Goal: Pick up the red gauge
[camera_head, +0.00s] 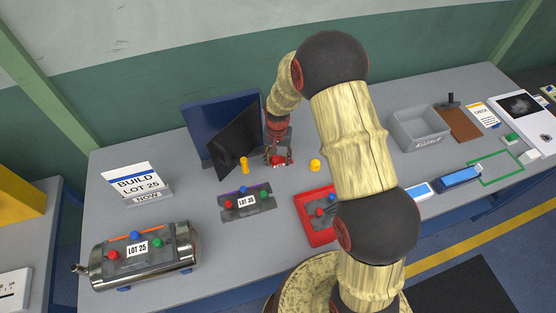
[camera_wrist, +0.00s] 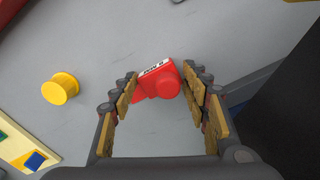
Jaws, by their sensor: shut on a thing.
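The red gauge (camera_wrist: 167,84) sits between the fingers of my gripper (camera_wrist: 160,88) in the wrist view. It is a red piece with a round knob and a white label with dark print. My gripper is shut on it. In the head view my gripper (camera_head: 279,157) is low over the grey table (camera_head: 290,205), beside the dark tilted panel, and the red gauge (camera_head: 277,160) shows as a small red spot between the fingers. I cannot tell whether the gauge still touches the table.
A yellow knob (camera_head: 315,165) stands right of my gripper and a yellow peg (camera_head: 244,165) left of it. The dark panel (camera_head: 235,142) is close by on the left. A LOT 30 plate (camera_head: 232,212) and a red tray (camera_head: 303,212) lie nearer. A grey bin (camera_head: 412,145) stands right.

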